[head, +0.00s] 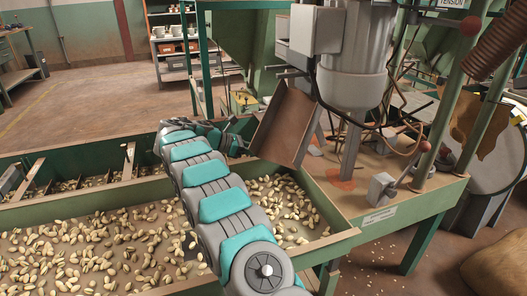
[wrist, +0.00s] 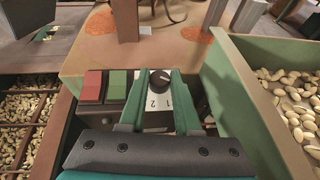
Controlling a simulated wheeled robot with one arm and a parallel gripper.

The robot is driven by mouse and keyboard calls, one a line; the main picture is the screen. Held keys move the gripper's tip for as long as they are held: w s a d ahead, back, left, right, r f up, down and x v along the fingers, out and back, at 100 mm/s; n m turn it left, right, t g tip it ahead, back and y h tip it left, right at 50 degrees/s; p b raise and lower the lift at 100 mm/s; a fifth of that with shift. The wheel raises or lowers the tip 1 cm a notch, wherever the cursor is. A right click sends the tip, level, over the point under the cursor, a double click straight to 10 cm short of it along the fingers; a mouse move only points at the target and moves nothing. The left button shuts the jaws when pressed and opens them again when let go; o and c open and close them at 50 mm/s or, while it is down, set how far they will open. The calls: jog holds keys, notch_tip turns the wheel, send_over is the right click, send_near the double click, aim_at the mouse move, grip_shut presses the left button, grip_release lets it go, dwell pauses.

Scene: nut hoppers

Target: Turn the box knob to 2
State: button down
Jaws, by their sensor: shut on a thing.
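The box knob (wrist: 159,82) is a small round black knob with a pale pointer line, in the middle of the wrist view. Below it a white label (wrist: 154,118) carries a 2 at left and a 1 at right. I cannot tell surely which number the pointer faces. The control box has a red button (wrist: 92,86) and a green button (wrist: 117,84) left of the knob. My gripper (wrist: 160,74) has its two green fingers on either side of the knob and is shut on it. In the head view my arm covers the knob.
A wooden-topped bench (head: 385,201) with a hopper machine (head: 352,65) and a tilted brown chute (head: 283,122) stands at right. A green-walled bin (head: 340,240) of nuts lies below my arm. Compartments of nuts (wrist: 26,108) lie left of the box in the wrist view.

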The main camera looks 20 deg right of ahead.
jog(key=c, duration=0.6)
grip_release()
jog(key=t+b, duration=0.1)
jog(key=b, duration=0.1)
jog(key=n+b, duration=0.1)
jog(key=b, duration=0.2)
jog(key=shift+s+f+n+t, duration=0.2)
jog(key=shift+n+t, duration=0.1)
jog(key=shift+t, duration=0.1)
